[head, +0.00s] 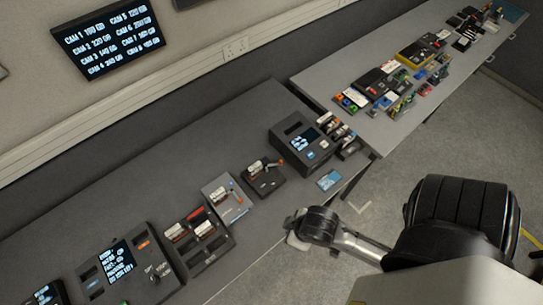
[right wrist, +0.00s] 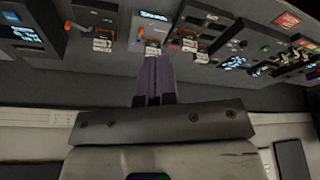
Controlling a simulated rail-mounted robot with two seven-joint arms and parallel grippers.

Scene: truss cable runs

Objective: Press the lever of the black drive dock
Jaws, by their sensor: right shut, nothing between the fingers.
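A small black drive dock (head: 264,180) stands on the dark bench, with a light drive in it and an orange lever (head: 281,163) at its right side. In the right wrist view the dock (right wrist: 101,14) is left of my fingers, with its orange lever (right wrist: 76,27) raised at its left side. My right gripper (right wrist: 153,82) is shut and empty. Its purple fingertips are in front of the neighbouring grey dock, and I cannot tell whether they touch it. My right wrist shows beside the bench's front edge in the head view. My left gripper is not in view.
The grey dock (head: 226,200) and a wider black dock with several drives (head: 198,240) stand left of the black dock. Big black units with screens (head: 303,142) (head: 125,268) flank the row. A blue card (head: 329,180) lies near the front edge. A second bench (head: 400,122) is crowded.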

